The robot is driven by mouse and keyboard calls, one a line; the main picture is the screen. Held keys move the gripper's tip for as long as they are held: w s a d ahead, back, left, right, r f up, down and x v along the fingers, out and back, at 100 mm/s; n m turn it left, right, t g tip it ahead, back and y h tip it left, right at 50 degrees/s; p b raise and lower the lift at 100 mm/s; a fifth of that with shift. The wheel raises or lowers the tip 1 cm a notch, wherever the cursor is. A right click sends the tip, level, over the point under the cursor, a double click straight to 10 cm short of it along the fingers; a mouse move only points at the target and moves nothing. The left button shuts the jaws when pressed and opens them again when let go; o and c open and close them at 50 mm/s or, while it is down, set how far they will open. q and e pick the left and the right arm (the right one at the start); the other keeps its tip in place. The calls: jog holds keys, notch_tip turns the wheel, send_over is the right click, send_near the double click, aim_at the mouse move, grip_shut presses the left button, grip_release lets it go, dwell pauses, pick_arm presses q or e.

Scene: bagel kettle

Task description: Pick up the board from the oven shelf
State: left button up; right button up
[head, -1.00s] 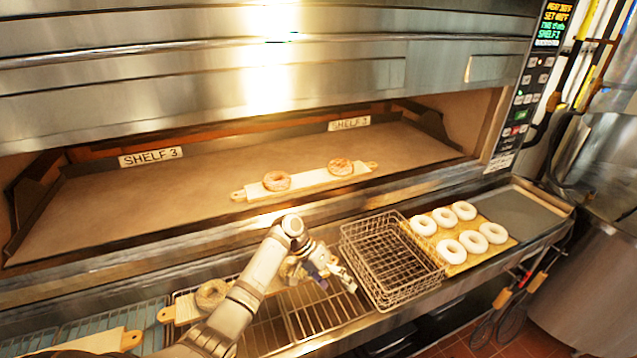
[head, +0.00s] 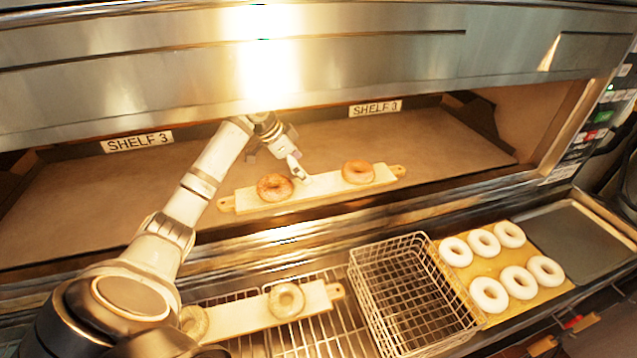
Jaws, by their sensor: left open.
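The board (head: 324,186) is a pale wooden plank with a small handle at each end. It lies on the oven shelf (head: 410,149) near its front edge. A browned bagel (head: 274,187) sits on its left part and another browned bagel (head: 358,171) on its right part. My left gripper (head: 298,172) is inside the oven opening, open, at the board's middle between the two bagels. I cannot tell whether its fingers touch the board. My right gripper is not in view.
Below the oven, a second board (head: 245,316) with bagels lies on a wire rack. A wire basket (head: 408,290) stands right of it, then several pale bagels on a tan board (head: 505,262). The oven's upper front (head: 400,60) overhangs the opening.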

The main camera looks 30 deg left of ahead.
aim_at(317, 184)
pick_arm(q)
jog(key=shift+w+a+f, duration=0.15)
jog(key=shift+w+f, duration=0.8)
jog(key=shift+f, duration=0.2)
jog(key=shift+w+a+f, duration=0.15)
jog(key=shift+w+f, duration=0.15)
jog(key=shift+w, duration=0.05)
jog(key=d+f+p, duration=0.1)
jog(key=p, duration=0.2)
jog(key=shift+w+d+f, duration=0.1)
jog(key=shift+w+f, duration=0.05)
jog(key=shift+w, duration=0.05)
jog(key=shift+w+d+f, duration=0.1)
jog(key=shift+d+f, duration=0.25)
jog(key=shift+f, duration=0.3)
jog(key=shift+p+x, duration=0.3)
jog(key=shift+x, duration=0.45)
jog(key=shift+a+f, duration=0.15)
jog(key=shift+f, duration=0.05)
jog(key=c, duration=1.4)
jog(key=shift+r, duration=0.1)
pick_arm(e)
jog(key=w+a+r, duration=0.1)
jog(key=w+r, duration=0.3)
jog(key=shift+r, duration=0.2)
